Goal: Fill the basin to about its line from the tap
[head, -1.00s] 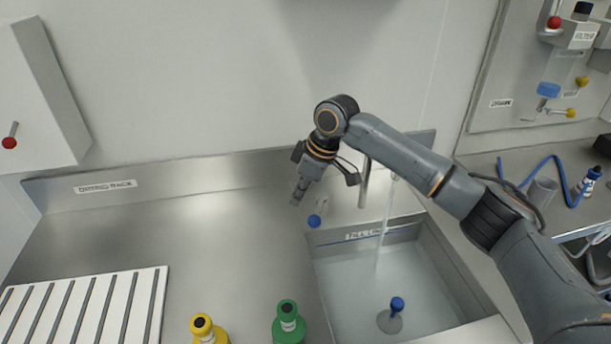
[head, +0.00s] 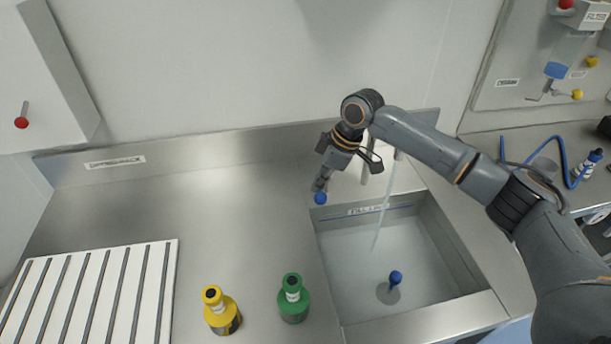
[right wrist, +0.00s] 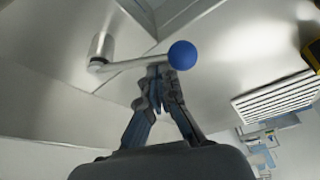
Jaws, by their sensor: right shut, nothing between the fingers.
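The steel basin (head: 340,325) has a labelled fill line (head: 370,210) on its back wall. A water stream (head: 383,220) runs from the tap (head: 366,172) into it. I cannot clearly tell the water level. A blue-topped plug (head: 396,278) stands upright on the basin floor. The tap's lever (right wrist: 135,64) ends in a blue knob (head: 320,198), which also shows in the right wrist view (right wrist: 182,55). My right gripper (head: 320,186) is shut and empty, its fingertips (right wrist: 160,72) right by the lever and knob; contact is unclear. My left gripper is not in view.
A yellow bottle (head: 222,312) and a green bottle (head: 293,298) stand left of the basin. A white drying rack (head: 90,290) lies at the far left. A wall box with a red-knobbed lever (head: 22,122) hangs above left. The counter's middle is clear.

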